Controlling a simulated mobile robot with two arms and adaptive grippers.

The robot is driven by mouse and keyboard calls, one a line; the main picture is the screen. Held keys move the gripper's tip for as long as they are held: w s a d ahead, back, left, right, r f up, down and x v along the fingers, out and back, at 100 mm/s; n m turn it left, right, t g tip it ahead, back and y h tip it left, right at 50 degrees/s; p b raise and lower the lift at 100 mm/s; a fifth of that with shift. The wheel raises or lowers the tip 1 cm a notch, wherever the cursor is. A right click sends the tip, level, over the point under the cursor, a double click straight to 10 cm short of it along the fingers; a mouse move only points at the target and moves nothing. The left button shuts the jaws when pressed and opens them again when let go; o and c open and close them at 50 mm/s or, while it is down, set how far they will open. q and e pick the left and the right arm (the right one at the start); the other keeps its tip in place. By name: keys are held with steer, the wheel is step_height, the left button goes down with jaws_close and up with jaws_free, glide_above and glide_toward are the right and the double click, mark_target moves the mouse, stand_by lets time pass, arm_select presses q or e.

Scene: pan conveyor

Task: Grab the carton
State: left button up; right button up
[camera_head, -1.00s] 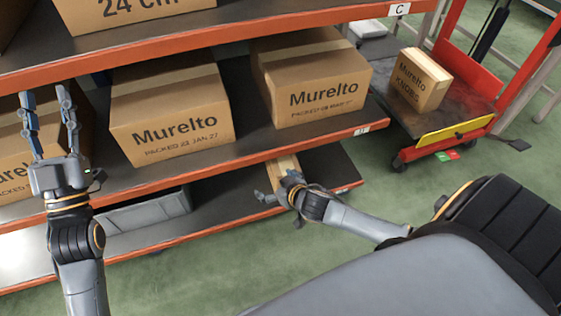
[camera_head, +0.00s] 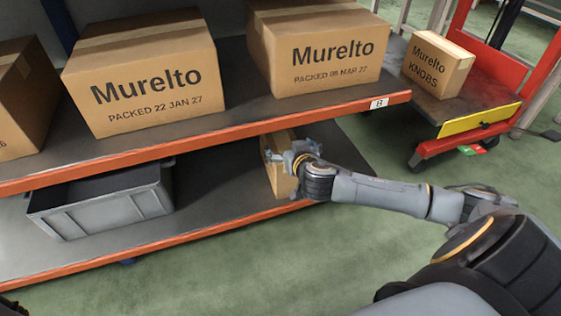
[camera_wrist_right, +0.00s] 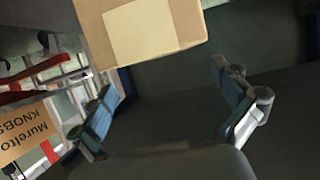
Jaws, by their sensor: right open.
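A small brown carton (camera_head: 280,178) stands on the lower shelf near its right end, partly hidden behind my right gripper (camera_head: 291,154). In the right wrist view the carton (camera_wrist_right: 165,48) shows at the top with a pale label. My right gripper (camera_wrist_right: 172,112) is open there, its two blue-padded fingers apart. The carton lies ahead of the fingers, nearer the left one; whether they touch cannot be told. My left gripper is out of view.
Large Murelto boxes (camera_head: 150,85) fill the shelf above, whose orange edge (camera_head: 225,138) overhangs the carton. A grey bin (camera_head: 105,208) stands left on the lower shelf. A cart (camera_head: 480,117) holds a KNOBS box (camera_head: 436,66) at right. Shelf space lies between bin and carton.

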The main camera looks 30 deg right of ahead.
mark_target(281, 137)
steer(key=b+x, duration=0.1)
steer(key=x, duration=0.2)
steer(key=shift+f, duration=0.1)
steer(key=b+x, duration=0.4)
steer(key=shift+w+a+f+b, duration=0.1)
steer(key=shift+w+f+b, duration=0.05)
steer(key=shift+f+b, duration=0.15)
steer(key=shift+w, duration=0.4)
steer(key=shift+r, duration=0.1)
steer(key=c, duration=1.6)
steer(key=shift+r, duration=0.1)
steer(key=shift+c, duration=0.4)
